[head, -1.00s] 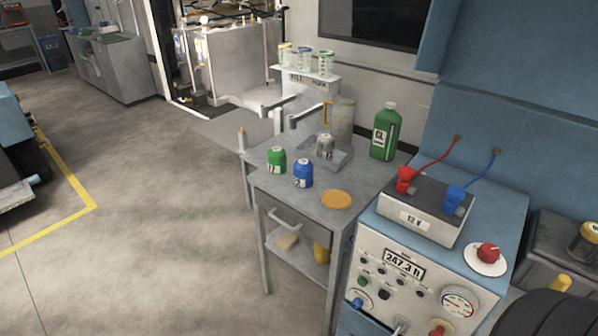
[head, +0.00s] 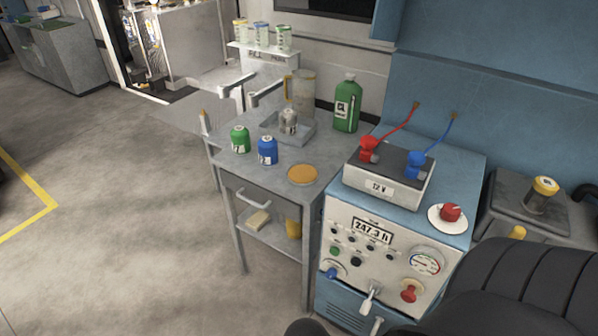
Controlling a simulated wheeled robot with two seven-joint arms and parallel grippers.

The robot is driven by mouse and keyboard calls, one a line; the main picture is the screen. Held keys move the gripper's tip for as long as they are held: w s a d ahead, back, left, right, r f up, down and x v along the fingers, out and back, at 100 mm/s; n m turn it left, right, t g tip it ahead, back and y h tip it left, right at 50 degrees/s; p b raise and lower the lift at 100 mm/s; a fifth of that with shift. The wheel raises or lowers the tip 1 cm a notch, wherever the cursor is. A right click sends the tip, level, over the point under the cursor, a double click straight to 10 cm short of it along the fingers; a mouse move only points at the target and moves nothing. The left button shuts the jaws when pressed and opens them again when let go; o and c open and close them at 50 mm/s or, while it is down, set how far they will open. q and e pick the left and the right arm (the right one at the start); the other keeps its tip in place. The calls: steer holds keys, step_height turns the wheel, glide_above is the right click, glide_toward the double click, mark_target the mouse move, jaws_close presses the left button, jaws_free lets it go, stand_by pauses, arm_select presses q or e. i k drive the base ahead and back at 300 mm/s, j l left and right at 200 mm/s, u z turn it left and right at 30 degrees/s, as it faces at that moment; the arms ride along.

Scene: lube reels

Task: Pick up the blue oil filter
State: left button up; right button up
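The blue oil filter (head: 267,151) stands upright on the grey metal cart (head: 258,178), near its front edge. A green filter (head: 240,139) stands just to its left. A grey-white filter (head: 288,122) stands in a shallow metal tray (head: 305,136) behind it. An orange round disc (head: 303,174) lies on the cart to the right of the blue filter. Nothing touches the blue filter from above. Neither of my grippers shows in the head view.
A green bottle (head: 347,103) and a clear jug (head: 299,92) stand at the cart's back. A blue control cabinet (head: 445,215) with a 12 V battery (head: 388,180) stands right of the cart. Open floor (head: 120,230) lies to the left.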

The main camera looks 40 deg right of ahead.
mark_target(268, 151)
steer(key=z, duration=0.25)
steer(key=i+j+z, duration=0.4)
steer(key=j+z, duration=0.15)
steer(key=j, duration=0.15)
steer(key=i+j+z, duration=0.15)
steer(key=j+z, duration=0.15)
steer(key=j, duration=0.15)
